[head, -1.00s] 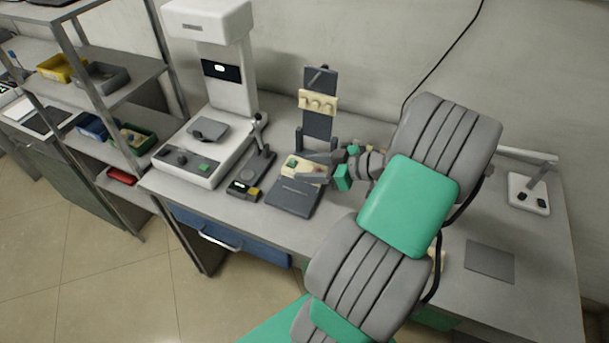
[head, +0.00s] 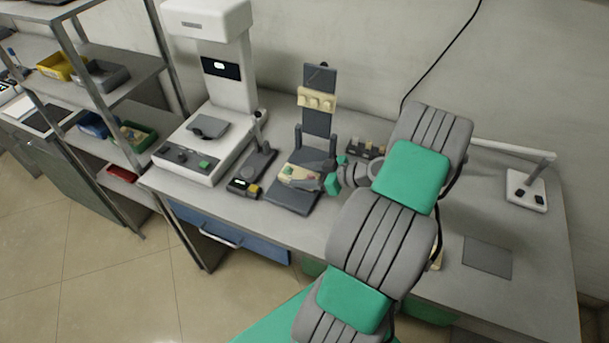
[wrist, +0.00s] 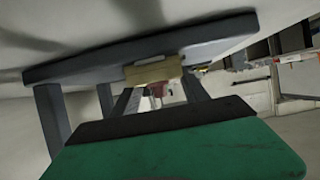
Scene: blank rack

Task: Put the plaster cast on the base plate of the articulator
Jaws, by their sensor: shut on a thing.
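The articulator is a dark grey frame (head: 319,118) with an upright back plate that carries a cream upper cast (head: 317,99). Its flat base plate (head: 287,203) lies on the bench. The cream plaster cast (head: 287,171), with red and green marks, is over the rear of the base plate. I cannot tell whether it touches the plate. My gripper (head: 304,175) is shut on the cast, reaching in from the right. In the wrist view, a green finger with a dark pad (wrist: 165,120) fills the bottom, and dark articulator posts (wrist: 52,115) rise behind it.
A white machine (head: 190,150) and a small dark stand (head: 259,165) are close on the left. A dark rack of small items (head: 366,150) is behind my gripper. A grey mat (head: 487,257) and a white lamp-like stand (head: 526,190) are at the right. The bench between is fairly clear.

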